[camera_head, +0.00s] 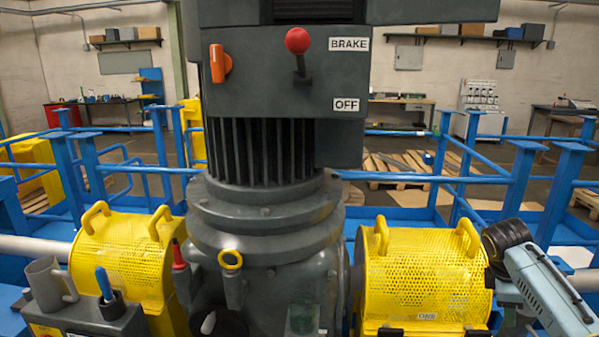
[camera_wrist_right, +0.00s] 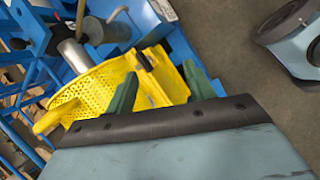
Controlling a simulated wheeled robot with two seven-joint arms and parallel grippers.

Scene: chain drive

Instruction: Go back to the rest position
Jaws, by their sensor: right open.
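My right arm (camera_head: 548,285) comes in at the lower right of the head view, beside the right yellow perforated guard (camera_head: 415,275). In the right wrist view my right gripper (camera_wrist_right: 161,82) has its two green fingers spread wide, with nothing held between them. A yellow perforated guard (camera_wrist_right: 90,95) and its yellow end part with a black piece lie beyond the fingers. No contact between fingers and guard is visible. The right fingertips are not clear in the head view. My left gripper and arm are in neither view.
A large grey motor unit (camera_head: 265,215) with a red-knobbed lever (camera_head: 298,41) and an orange switch (camera_head: 219,64) fills the middle. A left yellow guard (camera_head: 120,255), a grey mug (camera_head: 48,284) and blue railings (camera_head: 480,178) stand around it.

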